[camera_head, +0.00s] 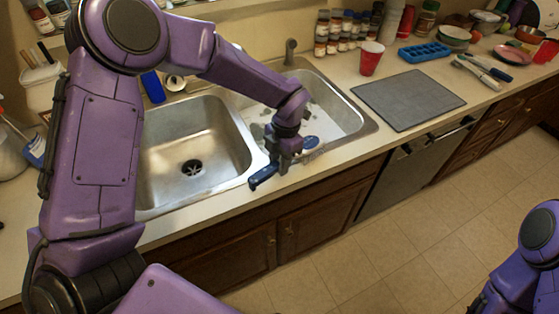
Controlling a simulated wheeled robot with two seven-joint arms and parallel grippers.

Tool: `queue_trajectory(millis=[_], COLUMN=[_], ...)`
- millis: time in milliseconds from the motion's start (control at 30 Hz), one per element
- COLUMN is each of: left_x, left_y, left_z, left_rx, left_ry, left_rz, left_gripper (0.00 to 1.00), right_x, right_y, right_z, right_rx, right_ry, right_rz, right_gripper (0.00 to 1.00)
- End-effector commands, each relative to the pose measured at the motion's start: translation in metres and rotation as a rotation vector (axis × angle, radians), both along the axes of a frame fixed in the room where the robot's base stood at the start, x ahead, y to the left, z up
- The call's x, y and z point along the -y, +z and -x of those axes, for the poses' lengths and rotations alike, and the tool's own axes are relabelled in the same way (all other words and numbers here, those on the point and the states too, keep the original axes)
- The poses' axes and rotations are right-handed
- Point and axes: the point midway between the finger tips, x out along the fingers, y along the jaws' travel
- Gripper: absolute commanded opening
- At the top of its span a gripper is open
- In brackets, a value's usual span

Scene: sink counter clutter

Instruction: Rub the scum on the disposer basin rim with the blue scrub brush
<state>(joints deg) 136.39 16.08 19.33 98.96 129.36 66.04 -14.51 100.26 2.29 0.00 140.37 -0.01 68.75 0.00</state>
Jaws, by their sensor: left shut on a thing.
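My left gripper (287,160) is shut on the blue scrub brush, over the front rim of the right sink basin. The brush's dark blue handle (263,177) sticks out to the lower left. Its lighter blue head (311,142) shows to the right of the fingers, low at the rim. The right basin (345,112) has dark and greyish patches inside. Some grey smudging (314,154) shows on the rim beside the brush head. Whether the bristles touch it I cannot tell. My right arm shows at the lower right edge; its gripper is out of frame.
The left basin (170,185) is empty, with a dark drain. A faucet (290,52) stands behind the right basin. A grey mat (408,100), red cup (371,58) and blue tray (424,52) are to the right. A blue item (153,87) stands behind the left basin.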

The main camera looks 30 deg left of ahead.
Motion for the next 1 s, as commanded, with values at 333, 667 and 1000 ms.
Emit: queue_trajectory(millis=[333, 667, 1000], left_x=[0.0, 0.016, 0.028], left_y=[-0.007, -0.005, -0.006], left_z=[0.0, -0.021, -0.037], left_rx=[0.001, 0.001, 0.001], left_ry=[0.001, 0.0, 0.0], left_rz=[0.0, 0.0, 0.0], left_gripper=[0.0, 0.0, 0.0], right_x=[0.0, 0.0, 0.0], right_y=[-0.006, -0.002, -0.003], right_z=[0.0, 0.0, 0.0], right_rx=[0.0, 0.0, 0.0], right_ry=[0.0, 0.0, 0.0], right_rz=[0.0, 0.0, 0.0], right_gripper=[0.43, 0.43, 0.43])
